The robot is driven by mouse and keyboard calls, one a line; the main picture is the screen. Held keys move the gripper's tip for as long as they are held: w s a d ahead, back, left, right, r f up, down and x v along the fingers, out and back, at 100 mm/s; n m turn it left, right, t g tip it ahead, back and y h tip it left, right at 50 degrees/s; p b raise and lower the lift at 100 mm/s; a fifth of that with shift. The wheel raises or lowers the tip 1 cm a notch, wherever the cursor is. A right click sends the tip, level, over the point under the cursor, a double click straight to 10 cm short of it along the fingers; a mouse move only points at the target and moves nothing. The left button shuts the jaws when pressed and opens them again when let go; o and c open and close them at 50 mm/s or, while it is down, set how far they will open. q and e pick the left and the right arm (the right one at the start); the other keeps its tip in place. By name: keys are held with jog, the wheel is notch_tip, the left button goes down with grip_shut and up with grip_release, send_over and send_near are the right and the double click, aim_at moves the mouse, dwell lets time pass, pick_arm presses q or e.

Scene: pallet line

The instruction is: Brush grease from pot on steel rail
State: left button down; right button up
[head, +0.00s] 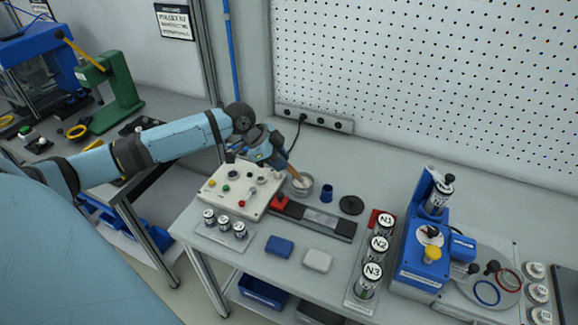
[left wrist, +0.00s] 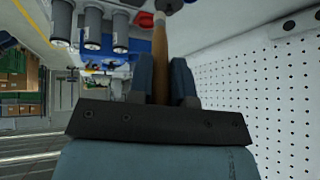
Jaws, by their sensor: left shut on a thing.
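My left gripper (head: 282,157) is shut on the wooden handle of a brush (head: 292,171). In the left wrist view the handle (left wrist: 161,45) stands between the two blue fingers (left wrist: 161,78). The brush slants down to the grey metal pot (head: 303,189), with its lower end at the pot's mouth. I cannot tell how deep the bristles reach. My right gripper is not in view.
A control box (head: 240,190) with buttons stands left of the pot. A blue cup (head: 327,193) and a black disc (head: 351,205) lie to its right. Blue (head: 279,247) and white (head: 317,260) blocks lie in front. Canisters N1 to N3 (head: 379,246) and a blue machine (head: 425,255) stand right.

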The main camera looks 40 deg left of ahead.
pick_arm(q)
jog(key=shift+r, duration=0.1)
jog(key=shift+f, duration=0.2)
notch_tip(320, 180, down, 5)
jog(key=b, duration=0.5)
jog(key=shift+a+r, duration=0.1)
jog(key=shift+r, duration=0.05)
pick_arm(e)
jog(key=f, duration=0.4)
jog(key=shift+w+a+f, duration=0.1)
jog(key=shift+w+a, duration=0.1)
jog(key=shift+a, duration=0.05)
pick_arm(q)
jog(key=shift+p, duration=0.3)
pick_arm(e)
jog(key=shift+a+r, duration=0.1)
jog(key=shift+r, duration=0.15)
